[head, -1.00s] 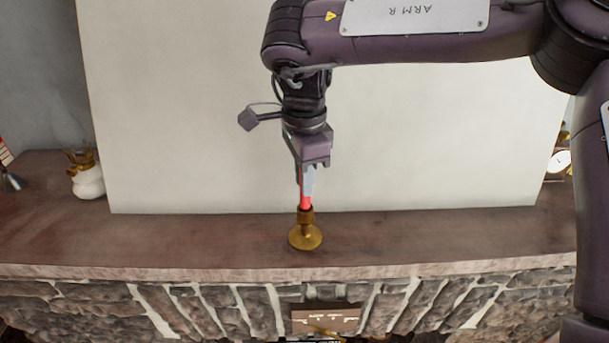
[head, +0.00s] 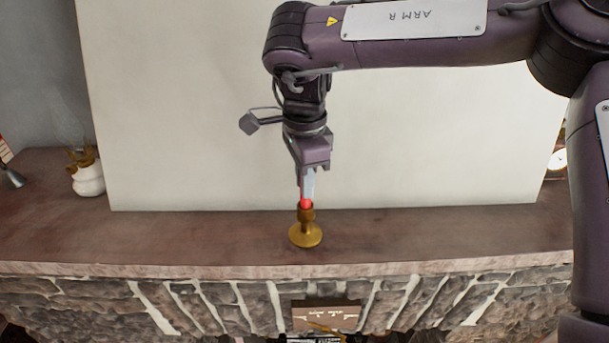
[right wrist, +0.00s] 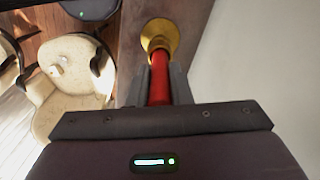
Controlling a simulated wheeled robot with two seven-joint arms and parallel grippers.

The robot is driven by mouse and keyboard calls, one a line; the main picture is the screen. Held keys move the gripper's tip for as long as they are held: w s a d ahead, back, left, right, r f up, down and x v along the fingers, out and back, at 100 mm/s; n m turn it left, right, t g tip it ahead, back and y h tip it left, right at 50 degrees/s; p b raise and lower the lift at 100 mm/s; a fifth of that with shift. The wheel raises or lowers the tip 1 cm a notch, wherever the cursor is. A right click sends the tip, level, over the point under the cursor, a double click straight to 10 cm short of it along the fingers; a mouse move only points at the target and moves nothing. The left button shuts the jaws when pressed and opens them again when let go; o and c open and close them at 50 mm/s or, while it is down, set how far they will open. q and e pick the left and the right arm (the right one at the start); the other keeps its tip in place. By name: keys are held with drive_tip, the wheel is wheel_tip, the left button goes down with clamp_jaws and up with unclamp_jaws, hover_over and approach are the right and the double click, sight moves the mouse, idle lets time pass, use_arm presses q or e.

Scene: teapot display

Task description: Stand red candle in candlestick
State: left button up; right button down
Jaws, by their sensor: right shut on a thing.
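A brass candlestick (head: 306,234) with a round foot stands upright on the mantel shelf in the head view. It also shows in the right wrist view (right wrist: 159,34), beyond the fingertips. My right gripper (head: 307,190) points down above it and is shut on the red candle (right wrist: 159,80). In the head view only a short red part of the candle (head: 306,203) shows between the fingers and the candlestick's cup. The candle's lower end meets the cup and looks upright; how deep it sits is hidden. My left gripper is not in view.
The mantel shelf (head: 180,235) is clear around the candlestick. A large pale panel (head: 210,120) stands behind it. A white pot (head: 88,178) is at left, a small clock (head: 557,160) at right. Chairs (right wrist: 75,90) show below in the right wrist view.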

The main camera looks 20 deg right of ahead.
drive_tip(key=shift+f, duration=0.6)
idle(0.5)
drive_tip(key=c, duration=1.2)
unclamp_jaws()
drive_tip(key=shift+c, duration=0.2)
drive_tip(key=shift+r, duration=0.1)
drive_tip(key=shift+w+r, duration=0.1)
drive_tip(key=shift+r, duration=0.15)
wheel_tip(320, 180, up, 7)
drive_tip(key=shift+r+b, duration=0.1)
drive_tip(key=shift+b, duration=0.65)
